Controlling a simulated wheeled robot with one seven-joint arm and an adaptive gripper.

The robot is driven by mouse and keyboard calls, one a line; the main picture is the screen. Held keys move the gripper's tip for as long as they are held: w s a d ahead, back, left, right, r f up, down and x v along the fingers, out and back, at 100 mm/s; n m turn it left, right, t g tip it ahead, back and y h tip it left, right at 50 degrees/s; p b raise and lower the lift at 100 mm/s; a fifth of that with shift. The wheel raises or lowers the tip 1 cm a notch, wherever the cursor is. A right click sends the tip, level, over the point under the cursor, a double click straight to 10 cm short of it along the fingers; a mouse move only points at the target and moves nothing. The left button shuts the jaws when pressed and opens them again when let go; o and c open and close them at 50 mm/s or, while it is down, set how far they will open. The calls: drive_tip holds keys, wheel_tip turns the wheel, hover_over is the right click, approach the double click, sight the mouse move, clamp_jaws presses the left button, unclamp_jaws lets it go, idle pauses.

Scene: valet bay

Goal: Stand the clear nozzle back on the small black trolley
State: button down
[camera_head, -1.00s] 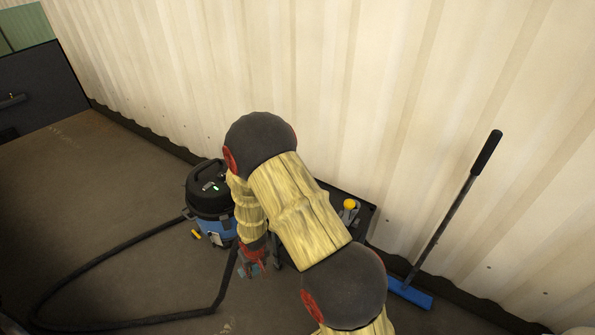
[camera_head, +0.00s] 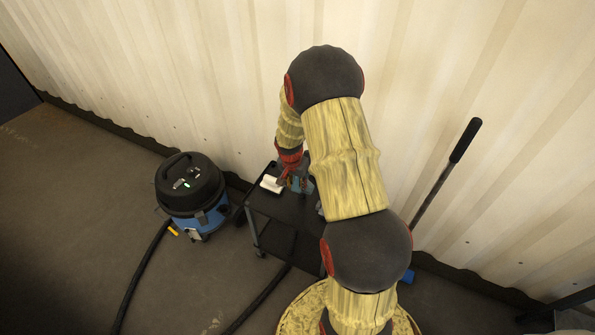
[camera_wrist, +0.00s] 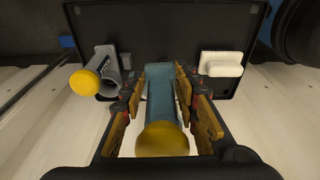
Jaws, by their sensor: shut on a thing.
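The clear nozzle (camera_wrist: 160,92) is a bluish see-through piece with a yellow round end, seen between my fingers in the wrist view. My gripper (camera_wrist: 166,108) is shut on it. In the head view my gripper (camera_head: 292,180) is over the far left part of the small black trolley (camera_head: 285,207), with a bluish bit of the nozzle (camera_head: 304,186) showing beside it. The trolley top (camera_wrist: 185,80) also lies behind the nozzle in the wrist view. I cannot tell whether the nozzle's base touches it.
A white block (camera_head: 271,183) lies on the trolley top left of my gripper. A grey nozzle with a yellow end (camera_wrist: 88,82) is on the opposite side. A blue-black vacuum (camera_head: 192,197) stands left of the trolley. The corrugated wall (camera_head: 220,80) is close behind.

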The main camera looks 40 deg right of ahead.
drive_tip(key=shift+w+d+r+m, duration=0.1)
drive_tip(key=shift+d+r+m, duration=0.1)
drive_tip(key=shift+d, duration=0.25)
drive_tip(key=shift+d+r+m, duration=0.1)
drive_tip(key=shift+d+r, duration=0.05)
drive_tip(key=shift+d, duration=0.25)
drive_tip(key=shift+f+b, duration=2.3)
drive_tip(key=shift+f, duration=1.6)
drive_tip(key=shift+a, duration=0.1)
drive_tip(key=shift+f+b, duration=0.25)
drive_tip(key=shift+b, duration=0.4)
drive_tip(key=shift+f+b, duration=0.35)
drive_tip(key=shift+f+b, duration=0.4)
drive_tip(key=shift+f+b, duration=0.35)
drive_tip(key=shift+f+b, duration=0.45)
drive_tip(key=shift+b, duration=0.1)
